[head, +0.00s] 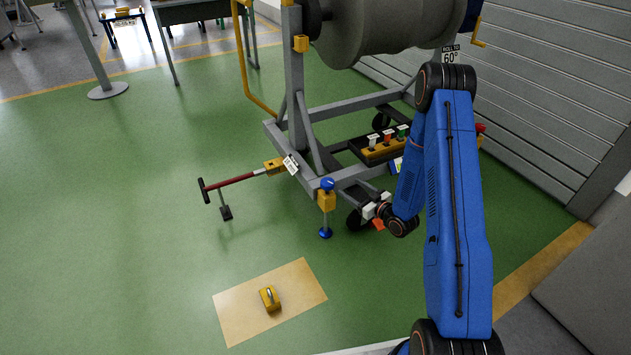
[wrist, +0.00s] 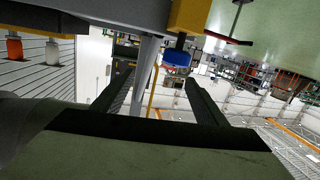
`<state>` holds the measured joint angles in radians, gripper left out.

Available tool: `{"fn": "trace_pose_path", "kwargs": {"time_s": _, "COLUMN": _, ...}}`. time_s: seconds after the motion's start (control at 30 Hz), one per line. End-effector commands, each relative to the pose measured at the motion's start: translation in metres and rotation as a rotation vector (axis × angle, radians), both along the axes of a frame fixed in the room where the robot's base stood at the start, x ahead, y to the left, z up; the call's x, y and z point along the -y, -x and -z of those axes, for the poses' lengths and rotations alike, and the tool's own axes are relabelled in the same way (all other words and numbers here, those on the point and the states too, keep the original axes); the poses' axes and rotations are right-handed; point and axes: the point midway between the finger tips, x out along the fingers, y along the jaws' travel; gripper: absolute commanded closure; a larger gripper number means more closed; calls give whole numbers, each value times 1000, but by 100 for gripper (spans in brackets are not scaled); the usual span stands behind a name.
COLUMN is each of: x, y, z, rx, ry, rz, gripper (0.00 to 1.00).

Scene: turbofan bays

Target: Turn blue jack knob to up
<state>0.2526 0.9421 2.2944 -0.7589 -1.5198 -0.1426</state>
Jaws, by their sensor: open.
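The blue jack knob (head: 327,184) sits on top of a yellow jack block (head: 327,201) at the near corner of the grey engine stand. A blue foot (head: 325,232) is below it. In the wrist view, which looks upside down, the knob (wrist: 177,59) hangs under the yellow block (wrist: 188,16). My gripper (wrist: 160,82) is open and empty, with its two dark fingers pointing toward the knob. The knob shows between the fingers, nearer the right one, and looks apart from both. In the head view my gripper (head: 366,200) is small, just right of the knob. The knob's setting is too small to read.
The grey stand (head: 350,177) carries a large engine part (head: 390,30). A red tow bar (head: 235,181) sticks out to the left. A tray (head: 380,148) with coloured items is behind my gripper. A yellow object (head: 270,298) lies on a tan mat (head: 235,321). Green floor is clear at left.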

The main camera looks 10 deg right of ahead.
Motion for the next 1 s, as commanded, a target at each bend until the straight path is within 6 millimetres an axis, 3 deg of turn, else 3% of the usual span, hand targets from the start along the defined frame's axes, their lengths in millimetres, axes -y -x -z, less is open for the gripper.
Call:
{"fn": "trace_pose_path", "kwargs": {"time_s": 0.03, "x": 0, "y": 5, "z": 11, "rx": 7, "ry": -25, "rz": -3, "gripper": 34}}
{"fn": "trace_pose_path", "kwargs": {"time_s": 0.2, "x": -2, "y": 18, "z": 29, "rx": 44, "ry": -94, "rz": -14, "gripper": 34}}
{"fn": "trace_pose_path", "kwargs": {"time_s": 0.47, "x": -4, "y": 21, "z": 36, "rx": 67, "ry": -127, "rz": -19, "gripper": 34}}
{"fn": "trace_pose_path", "kwargs": {"time_s": 0.67, "x": -17, "y": 1, "z": 35, "rx": 68, "ry": -126, "rz": -21, "gripper": 34}}
{"fn": "trace_pose_path", "kwargs": {"time_s": 1.0, "x": -47, "y": -51, "z": 35, "rx": 68, "ry": -126, "rz": -20, "gripper": 34}}
